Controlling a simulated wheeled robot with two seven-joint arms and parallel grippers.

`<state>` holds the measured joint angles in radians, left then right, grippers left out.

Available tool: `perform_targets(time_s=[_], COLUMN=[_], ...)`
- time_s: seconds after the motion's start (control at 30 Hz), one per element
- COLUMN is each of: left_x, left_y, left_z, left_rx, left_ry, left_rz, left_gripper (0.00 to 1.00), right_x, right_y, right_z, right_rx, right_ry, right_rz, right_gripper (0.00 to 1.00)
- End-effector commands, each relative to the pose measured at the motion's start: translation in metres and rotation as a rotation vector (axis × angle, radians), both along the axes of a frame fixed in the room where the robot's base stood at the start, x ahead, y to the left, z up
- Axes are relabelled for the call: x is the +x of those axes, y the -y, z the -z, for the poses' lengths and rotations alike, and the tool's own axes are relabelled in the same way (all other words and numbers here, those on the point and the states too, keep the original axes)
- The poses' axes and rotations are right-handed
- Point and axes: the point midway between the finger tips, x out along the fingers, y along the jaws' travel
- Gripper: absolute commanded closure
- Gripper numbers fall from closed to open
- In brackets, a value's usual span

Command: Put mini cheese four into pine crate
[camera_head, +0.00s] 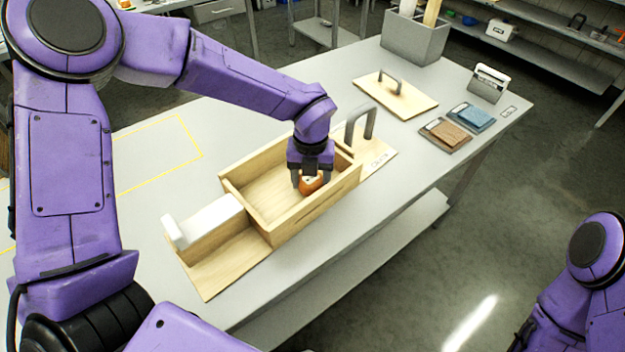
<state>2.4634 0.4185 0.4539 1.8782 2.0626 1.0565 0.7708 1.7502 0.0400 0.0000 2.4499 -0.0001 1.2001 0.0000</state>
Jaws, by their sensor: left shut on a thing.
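The pine crate (284,228) is an open light-wood box on the grey table. My left gripper (311,184) points down inside the crate, near its right end. It is shut on a small orange mini cheese (311,183), which shows between the fingers with a pale mark on top. The cheese is low, below the crate's rim. I cannot tell whether it touches the crate floor. The rest of the crate floor that I see is bare. My right arm shows at the lower right, but its gripper is out of view.
A white block (205,222) sits at the crate's left end, and a dark grey handle (361,122) stands behind its right end. A wooden board with a handle (395,96), brown and blue pads and a grey bin (414,40) lie further back. The table (150,200) is clear at left.

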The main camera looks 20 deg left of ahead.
Motion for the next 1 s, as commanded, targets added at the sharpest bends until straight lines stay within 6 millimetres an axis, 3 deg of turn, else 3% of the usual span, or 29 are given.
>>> perform_targets(time_s=[0.23, 0.27, 0.3, 0.33, 0.6, 0.73, 1.0], left_x=[0.0, 0.0, 0.0, 0.0, 0.0, 0.001, 0.002], left_y=[0.0, 0.0, 0.0, 0.0, 0.0, 0.001, 0.001], left_z=[0.005, 0.004, 0.004, 0.004, 0.002, -0.009, -0.078], left_rx=[-0.001, 0.0, 0.0, 0.0, 0.0, -0.001, -0.003], left_ry=[0.001, 0.002, 0.002, 0.002, 0.002, 0.005, 0.007], left_rz=[0.001, 0.002, 0.001, 0.001, 0.001, -0.001, -0.001], left_gripper=[0.76, 0.31, 0.18, 0.12, 0.12, 0.12, 0.12], right_x=[0.0, 0.0, 0.0, 0.0, 0.0, 0.0, 0.0], right_y=[0.0, 0.0, 0.0, 0.0, 0.0, 0.0, 0.0], right_z=[0.004, 0.004, 0.003, 0.003, 0.002, 0.0, 0.008], right_rx=[0.0, 0.0, 0.0, 0.0, 0.0, 0.0, 0.0], right_ry=[0.0, 0.0, 0.0, 0.0, 0.0, 0.0, 0.0], right_rz=[0.0, 0.0, 0.0, 0.0, 0.0, 0.0, 0.0], right_gripper=[0.57, 0.57, 0.57, 0.57, 0.57, 0.57, 0.57])
